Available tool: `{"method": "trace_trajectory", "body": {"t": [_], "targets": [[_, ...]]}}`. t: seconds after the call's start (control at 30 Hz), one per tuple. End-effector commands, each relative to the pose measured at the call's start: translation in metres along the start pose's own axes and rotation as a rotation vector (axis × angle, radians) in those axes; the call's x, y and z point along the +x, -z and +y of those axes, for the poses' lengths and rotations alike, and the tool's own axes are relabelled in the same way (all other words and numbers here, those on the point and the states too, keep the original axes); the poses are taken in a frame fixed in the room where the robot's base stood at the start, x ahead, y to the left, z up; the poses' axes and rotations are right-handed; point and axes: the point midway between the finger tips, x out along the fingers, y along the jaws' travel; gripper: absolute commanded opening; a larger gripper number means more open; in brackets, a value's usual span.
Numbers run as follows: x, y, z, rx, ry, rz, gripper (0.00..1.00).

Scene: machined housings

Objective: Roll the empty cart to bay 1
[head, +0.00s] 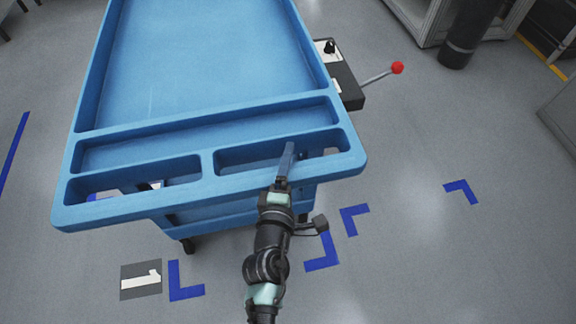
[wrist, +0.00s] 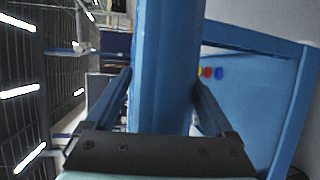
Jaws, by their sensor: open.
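The blue cart (head: 205,60) fills the upper left of the head view, and the part of its top tray in view is empty. Its near end has a handle bar (head: 215,192) with two openings behind it. My gripper (head: 287,160) is at the right-hand opening. In the wrist view, the open fingers (wrist: 162,80) stand either side of a blue bar of the cart; contact cannot be told. A floor plate marked 1 (head: 141,279) lies in front of the cart, beside a blue corner mark (head: 185,282). The cart hides part of the floor markings.
A black box with a red-knobbed lever (head: 397,68) is on the cart's right side. More blue corner marks (head: 325,254) lie to the right. A dark cylinder (head: 470,35) and grey cabinets stand at the upper right.

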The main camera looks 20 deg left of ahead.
Motion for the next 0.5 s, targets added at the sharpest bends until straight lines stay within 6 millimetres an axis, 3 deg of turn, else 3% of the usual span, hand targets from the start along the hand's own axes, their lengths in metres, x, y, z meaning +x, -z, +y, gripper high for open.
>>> {"method": "trace_trajectory", "body": {"t": [0.17,0.5], "targets": [[-0.011,0.0,-0.001,0.0,0.001,0.0,0.88],[-0.073,0.0,-0.003,0.0,0.003,0.0,0.88]]}}
